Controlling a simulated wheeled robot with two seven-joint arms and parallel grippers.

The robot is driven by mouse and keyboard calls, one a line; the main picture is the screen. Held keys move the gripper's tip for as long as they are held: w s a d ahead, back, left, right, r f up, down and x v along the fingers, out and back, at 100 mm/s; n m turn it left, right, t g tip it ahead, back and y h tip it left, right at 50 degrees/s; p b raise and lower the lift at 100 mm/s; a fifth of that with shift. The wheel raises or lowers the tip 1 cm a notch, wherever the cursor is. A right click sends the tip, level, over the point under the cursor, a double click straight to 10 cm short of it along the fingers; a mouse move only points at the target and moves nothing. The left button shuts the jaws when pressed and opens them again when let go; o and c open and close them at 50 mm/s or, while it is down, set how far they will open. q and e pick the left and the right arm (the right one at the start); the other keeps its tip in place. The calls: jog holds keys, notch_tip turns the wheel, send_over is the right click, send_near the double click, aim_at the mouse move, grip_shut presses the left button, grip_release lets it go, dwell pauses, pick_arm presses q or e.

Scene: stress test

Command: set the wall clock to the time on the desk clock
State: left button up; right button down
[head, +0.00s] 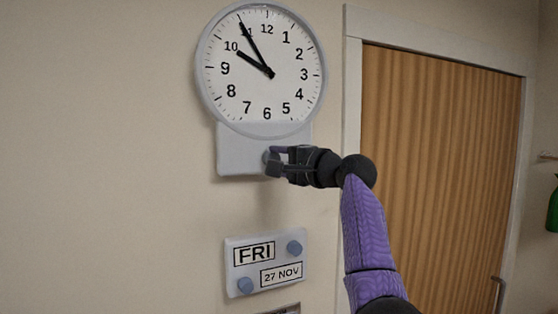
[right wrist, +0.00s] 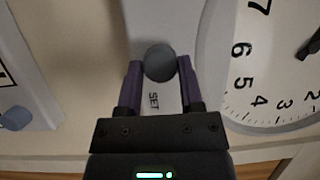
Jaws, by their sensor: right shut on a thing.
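The round white wall clock (head: 262,95) hangs above a pale panel (head: 236,150). Its shorter hand points close to 10 and its longer hand close to 11, about 9:55. A round grey knob (right wrist: 160,61) sits on the panel above the word SET in the right wrist view. My right gripper (head: 274,160) is at the panel's lower right in the head view, its fingers shut on the knob from both sides. Part of the clock face (right wrist: 262,85) shows at the right of the wrist view. The desk clock and my left gripper are not in view.
Below the wall clock is a calendar panel (head: 265,262) reading FRI and 27 NOV, with two blue-grey knobs. A wooden door (head: 440,140) in a white frame is to the right. A green object (head: 553,208) shows at the right edge. The wall at left is bare.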

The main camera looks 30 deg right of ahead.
jog(key=n+g, duration=0.1)
jog(key=n, duration=0.1)
jog(key=n+h, duration=0.1)
jog(key=n, duration=0.2)
jog(key=shift+r+g, duration=0.1)
jog(key=shift+g, duration=0.3)
jog(key=n+g+h, duration=0.1)
jog(key=n+h, duration=0.1)
jog(key=n, duration=0.1)
jog(key=shift+a+n, duration=0.1)
jog(key=shift+n, duration=0.5)
jog(key=shift+c, duration=1.2)
grip_release()
jog(key=shift+r, duration=0.1)
